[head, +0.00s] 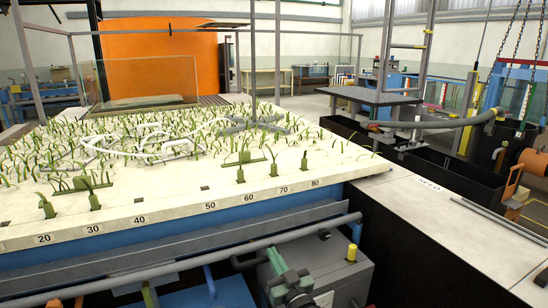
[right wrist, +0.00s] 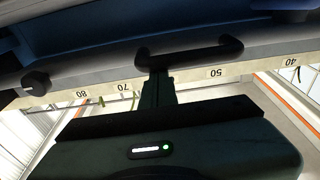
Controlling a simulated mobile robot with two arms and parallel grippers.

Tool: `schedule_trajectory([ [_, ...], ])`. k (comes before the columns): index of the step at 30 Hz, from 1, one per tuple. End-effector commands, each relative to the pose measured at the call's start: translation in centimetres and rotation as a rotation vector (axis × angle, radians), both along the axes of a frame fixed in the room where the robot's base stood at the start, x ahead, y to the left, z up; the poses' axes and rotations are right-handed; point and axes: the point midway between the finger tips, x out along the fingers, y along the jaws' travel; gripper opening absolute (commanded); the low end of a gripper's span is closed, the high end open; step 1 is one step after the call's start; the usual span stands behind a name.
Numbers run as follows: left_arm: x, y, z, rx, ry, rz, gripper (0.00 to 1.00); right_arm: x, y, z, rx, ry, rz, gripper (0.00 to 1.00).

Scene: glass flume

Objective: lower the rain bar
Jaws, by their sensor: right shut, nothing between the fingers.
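A thin grey overhead bar (head: 155,34) runs across upright posts above the planted flume bed (head: 135,209); I cannot tell for sure whether it is the rain bar. A long grey rail (head: 160,266) runs along the front below the numbered edge, with a black handle (head: 244,262) and a black knob (head: 323,234). My right gripper (head: 270,254) is at the handle's right end. In the right wrist view my right gripper (right wrist: 155,78) is shut and overlaps one end of the handle (right wrist: 205,51); contact is unclear. My left gripper is out of view.
A grey box with a yellow cap (head: 352,252) stands right of the gripper. A pale ledge over a dark side (head: 440,215) lies to the right. Small green plants and white tubing (head: 150,140) cover the bed. Another frame with a dark tray (head: 370,96) stands behind.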

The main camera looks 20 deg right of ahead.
Motion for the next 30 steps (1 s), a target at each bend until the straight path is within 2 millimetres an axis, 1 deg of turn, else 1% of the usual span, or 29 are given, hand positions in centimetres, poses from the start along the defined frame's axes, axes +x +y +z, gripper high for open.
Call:
schedule_trajectory([
  [1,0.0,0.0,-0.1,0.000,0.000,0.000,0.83,-0.2,0.1,-1.1,0.000,0.024,-0.001,0.00],
  [5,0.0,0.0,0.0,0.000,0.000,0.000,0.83,-0.2,0.1,-1.2,0.000,0.027,-0.001,0.00],
  [7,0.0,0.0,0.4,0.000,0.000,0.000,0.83,-0.1,0.1,-0.7,0.000,0.026,0.000,0.00],
  [11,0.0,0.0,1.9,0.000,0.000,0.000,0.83,0.4,-0.1,1.4,0.000,0.020,-0.001,0.00],
  [15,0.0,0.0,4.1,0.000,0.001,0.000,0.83,1.3,-0.3,4.8,0.000,0.006,-0.001,0.00],
  [16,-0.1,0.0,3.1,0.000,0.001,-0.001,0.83,0.0,-0.3,3.2,0.000,0.012,0.000,0.00],
  [17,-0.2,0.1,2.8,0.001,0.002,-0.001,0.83,-0.9,-0.3,3.0,0.000,0.011,0.000,0.00],
  [21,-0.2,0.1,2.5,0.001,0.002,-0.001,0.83,-4.1,-0.4,2.8,-0.001,0.006,0.000,0.00],
  [24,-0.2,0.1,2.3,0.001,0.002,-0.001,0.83,-5.9,-0.5,2.7,-0.001,0.004,0.000,0.00],
  [27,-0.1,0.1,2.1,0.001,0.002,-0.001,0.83,-7.3,-0.6,2.5,-0.001,0.003,0.000,0.00],
  [30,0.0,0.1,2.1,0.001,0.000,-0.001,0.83,-8.2,-0.6,2.5,-0.001,0.001,0.000,0.00],
])
